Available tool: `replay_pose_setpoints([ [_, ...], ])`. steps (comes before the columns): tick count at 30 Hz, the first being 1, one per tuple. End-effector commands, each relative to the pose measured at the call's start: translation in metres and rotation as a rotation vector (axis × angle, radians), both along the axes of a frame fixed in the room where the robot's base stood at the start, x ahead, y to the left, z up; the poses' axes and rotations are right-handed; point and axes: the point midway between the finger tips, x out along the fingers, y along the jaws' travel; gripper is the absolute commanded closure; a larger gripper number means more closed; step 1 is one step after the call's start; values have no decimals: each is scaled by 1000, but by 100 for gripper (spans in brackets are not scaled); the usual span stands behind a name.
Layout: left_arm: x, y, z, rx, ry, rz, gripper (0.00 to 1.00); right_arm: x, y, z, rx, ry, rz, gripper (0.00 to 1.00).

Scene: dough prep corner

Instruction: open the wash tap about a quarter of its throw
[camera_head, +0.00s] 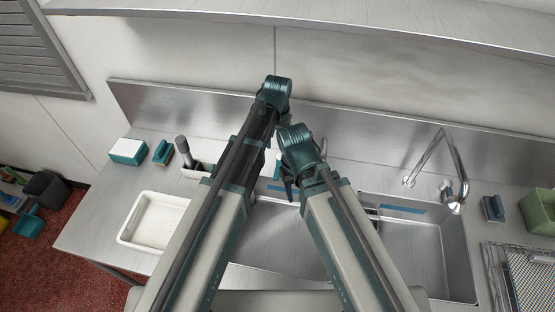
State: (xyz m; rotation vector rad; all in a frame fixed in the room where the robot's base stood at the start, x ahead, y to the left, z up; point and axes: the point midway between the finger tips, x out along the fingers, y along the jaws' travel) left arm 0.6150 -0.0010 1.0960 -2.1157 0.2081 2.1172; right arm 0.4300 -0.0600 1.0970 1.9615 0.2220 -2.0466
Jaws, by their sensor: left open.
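The wash tap (460,176) stands at the back right of the steel sink. Its thin bent spout rises from the back ledge and comes down to a head over the right basin (433,250). A small grey knob (446,189) shows beside the spout; I cannot tell how far it is turned. My left gripper (288,188) is small and partly hidden among my arm links near the back of the sink, well left of the tap. It is open, and I see nothing in it. My right gripper is hidden behind my arm.
A white tray (128,226) lies on the left counter. A blue-and-white box (128,150) and a sponge (163,152) stand behind it. A dark blue block (493,208), a green bin (538,212) and a wire rack (528,272) are at right. A shelf (330,18) overhangs the back.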

Motion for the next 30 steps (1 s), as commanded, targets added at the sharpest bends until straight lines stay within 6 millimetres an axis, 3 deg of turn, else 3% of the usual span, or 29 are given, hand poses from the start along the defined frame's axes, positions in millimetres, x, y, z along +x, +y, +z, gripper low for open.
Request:
replay_pose_setpoints([
  [8,0,0,-6,-2,-1,2,43,0,0,-6,0,0,0,50],
  [14,0,0,-23,-1,-1,2,43,0,0,-22,-1,0,3,50],
  [30,0,0,-96,-1,-1,2,43,0,0,-96,-2,1,11,50],
])
